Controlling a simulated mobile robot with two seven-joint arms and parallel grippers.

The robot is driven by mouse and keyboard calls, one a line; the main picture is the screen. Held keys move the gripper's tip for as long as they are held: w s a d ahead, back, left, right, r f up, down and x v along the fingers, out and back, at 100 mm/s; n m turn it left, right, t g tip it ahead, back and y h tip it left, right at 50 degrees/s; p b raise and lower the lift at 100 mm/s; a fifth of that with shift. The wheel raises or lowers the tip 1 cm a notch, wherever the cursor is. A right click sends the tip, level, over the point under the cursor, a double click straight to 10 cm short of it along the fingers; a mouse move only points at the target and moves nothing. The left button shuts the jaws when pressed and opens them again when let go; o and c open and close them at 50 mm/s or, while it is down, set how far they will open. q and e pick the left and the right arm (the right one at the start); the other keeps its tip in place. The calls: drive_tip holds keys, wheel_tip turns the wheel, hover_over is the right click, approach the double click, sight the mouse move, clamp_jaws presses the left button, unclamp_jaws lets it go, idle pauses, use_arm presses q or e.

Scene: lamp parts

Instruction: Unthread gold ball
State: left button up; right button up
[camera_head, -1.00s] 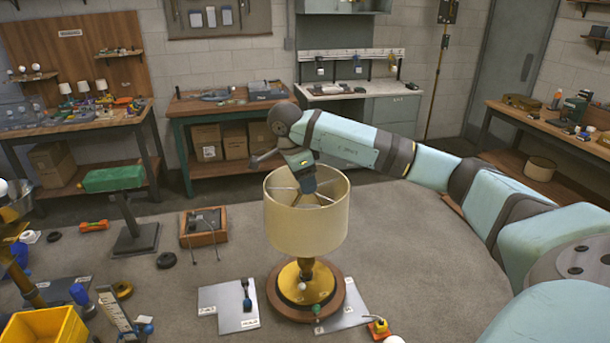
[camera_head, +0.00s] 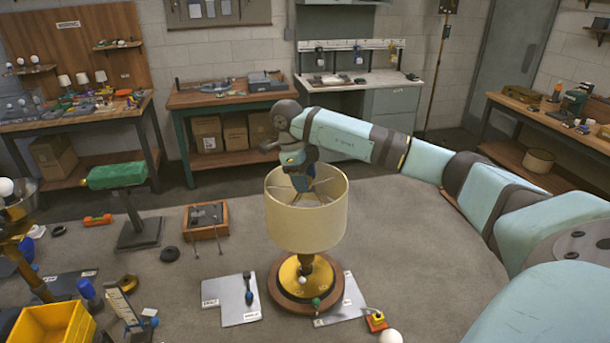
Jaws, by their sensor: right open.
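A table lamp stands upright near the middle of the view, with a cream drum shade (camera_head: 306,222) and a gold base (camera_head: 303,272) on a round wooden foot. My right gripper (camera_head: 301,183) points down into the open top of the shade, above the spokes of its frame. It is open, and nothing shows held in it. I cannot make out the gold ball; the gripper and shade hide the middle of the lamp top. My left gripper is not in view.
Grey mats (camera_head: 224,305) lie by the lamp foot. A wooden tray (camera_head: 206,233), a green vise-like stand (camera_head: 118,178) and a yellow bin (camera_head: 58,327) stand to the left. A white bulb (camera_head: 390,337) is at front right. Benches line the back wall.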

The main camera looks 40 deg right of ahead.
drive_tip(key=shift+c, duration=0.5)
drive_tip(key=c, duration=0.8)
drive_tip(key=n+b, duration=0.1)
drive_tip(key=n, duration=0.2)
drive_tip(key=shift+n+t+h+b, duration=0.3)
drive_tip(key=shift+t+b, duration=0.05)
drive_tip(key=shift+t, duration=0.05)
drive_tip(key=n, duration=0.3)
drive_tip(key=shift+r+t+h+b, duration=0.1)
drive_tip(key=shift+t+h+b, duration=0.2)
drive_tip(key=shift+b, duration=0.1)
drive_tip(key=shift+n, duration=0.3)
drive_tip(key=shift+s+n+t+b, duration=0.1)
drive_tip(key=shift+n+t+b, duration=0.35)
drive_tip(key=shift+n, duration=0.65)
drive_tip(key=n+b, duration=0.1)
drive_tip(key=n, duration=0.1)
drive_tip(key=shift+n+t, duration=0.25)
drive_tip(key=shift+n, duration=0.15)
drive_tip(key=shift+r+n, duration=0.1)
drive_tip(key=shift+n, duration=0.7)
